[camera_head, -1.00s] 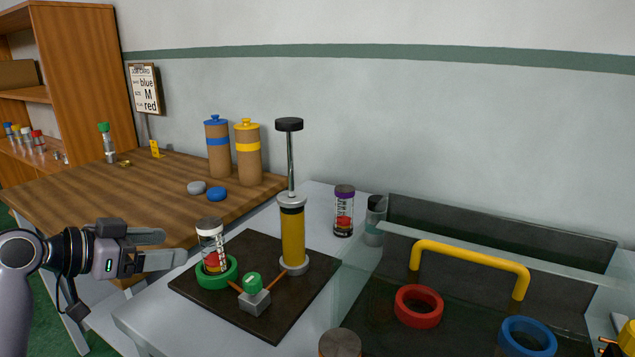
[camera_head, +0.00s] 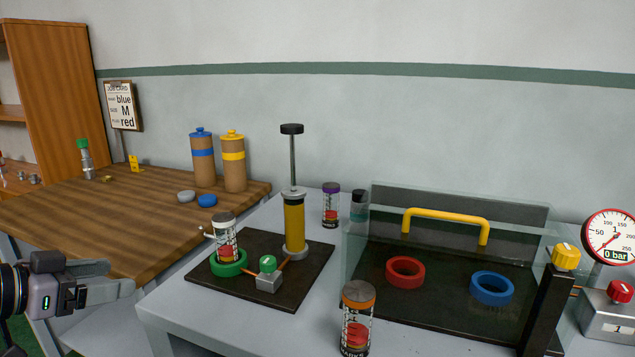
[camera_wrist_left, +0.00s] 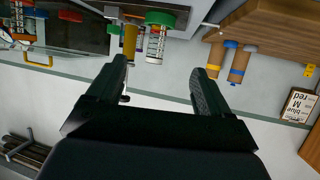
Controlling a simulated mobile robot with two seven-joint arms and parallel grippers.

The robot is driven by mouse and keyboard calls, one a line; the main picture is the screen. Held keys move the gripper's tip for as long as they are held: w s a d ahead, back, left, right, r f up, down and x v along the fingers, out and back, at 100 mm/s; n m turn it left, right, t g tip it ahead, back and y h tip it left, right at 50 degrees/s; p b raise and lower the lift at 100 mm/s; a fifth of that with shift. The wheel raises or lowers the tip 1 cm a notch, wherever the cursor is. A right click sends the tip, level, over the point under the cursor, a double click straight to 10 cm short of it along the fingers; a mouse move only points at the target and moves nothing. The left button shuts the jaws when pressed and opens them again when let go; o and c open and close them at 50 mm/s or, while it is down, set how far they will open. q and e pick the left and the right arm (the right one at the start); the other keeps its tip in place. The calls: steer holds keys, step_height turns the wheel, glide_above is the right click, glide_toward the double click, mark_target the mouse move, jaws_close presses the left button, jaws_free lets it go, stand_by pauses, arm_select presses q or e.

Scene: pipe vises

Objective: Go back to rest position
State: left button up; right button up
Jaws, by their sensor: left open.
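My left gripper (camera_head: 108,291) is at the lower left of the head view, open and empty, in front of the wooden table and left of the grey bench. In the left wrist view its two fingers (camera_wrist_left: 160,85) stand apart with nothing between them. That view is upside down and shows the wall, the bench and the wooden table beyond the fingers. My right gripper is not in view.
The grey bench (camera_head: 200,318) holds a dark board with a yellow hand pump (camera_head: 294,222) and a vial in a green ring (camera_head: 229,268). A glass enclosure with a yellow handle (camera_head: 445,215) stands right. An orange-capped vial (camera_head: 357,320) is in front. The wooden table (camera_head: 90,220) is left.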

arm_select(q)
steer(key=s+d+f+n+g+y+p, duration=0.1)
steer(key=s+d+f+n+y+p, duration=0.15)
steer(key=f, duration=0.75)
steer(key=s+d+f+n+y+p, duration=0.2)
steer(key=s+f, duration=0.1)
steer(key=f, duration=0.7)
steer(key=s+d+f+p, duration=0.2)
steer(key=s+d+f, duration=0.1)
steer(key=s+d, duration=0.2)
steer(key=s+d+f+p, duration=0.1)
steer(key=s+d+f, duration=0.2)
steer(key=s, duration=0.7)
steer(key=shift+s+d+f+p, duration=0.25)
steer(key=shift+d+p, duration=0.1)
steer(key=shift+d, duration=0.5)
steer(key=shift+w+m+y, duration=0.1)
steer(key=shift+m+y, duration=0.15)
